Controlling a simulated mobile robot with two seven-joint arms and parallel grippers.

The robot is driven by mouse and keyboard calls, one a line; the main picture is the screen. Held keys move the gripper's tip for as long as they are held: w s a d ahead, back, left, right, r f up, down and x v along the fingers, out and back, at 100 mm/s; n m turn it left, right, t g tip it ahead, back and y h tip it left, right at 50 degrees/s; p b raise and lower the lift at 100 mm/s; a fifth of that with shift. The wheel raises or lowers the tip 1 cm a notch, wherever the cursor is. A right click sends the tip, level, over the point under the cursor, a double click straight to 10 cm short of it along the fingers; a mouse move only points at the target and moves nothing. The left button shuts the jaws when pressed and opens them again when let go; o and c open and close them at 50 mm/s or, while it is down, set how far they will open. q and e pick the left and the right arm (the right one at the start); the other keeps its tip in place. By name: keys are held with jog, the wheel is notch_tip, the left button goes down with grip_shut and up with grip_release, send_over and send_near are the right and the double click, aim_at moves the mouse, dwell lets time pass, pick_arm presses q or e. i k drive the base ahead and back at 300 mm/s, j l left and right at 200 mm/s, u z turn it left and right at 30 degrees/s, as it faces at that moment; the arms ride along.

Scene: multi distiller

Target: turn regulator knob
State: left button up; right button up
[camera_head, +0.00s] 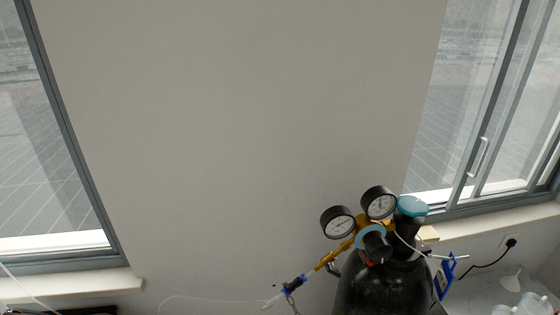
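A brass regulator (331,258) with two round gauges is mounted on top of a black gas cylinder (380,290) at the lower right of the head view. One gauge (338,222) is on the left and the other gauge (379,203) is higher, to its right. A black knob (376,246) with a light blue ring at its back faces me below the gauges. A second knob (412,206), with a teal top, stands behind it to the right, on the cylinder's neck. Neither of my grippers is in view.
A thin clear tube (215,299) runs left from the regulator's outlet fitting. A grey wall (235,130) fills the middle, with windows on both sides. A counter (480,290) with white vessels (530,304) is at the lower right, below a plugged-in black cable (490,262).

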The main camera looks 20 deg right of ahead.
aim_at(379, 250)
jog(key=z, duration=1)
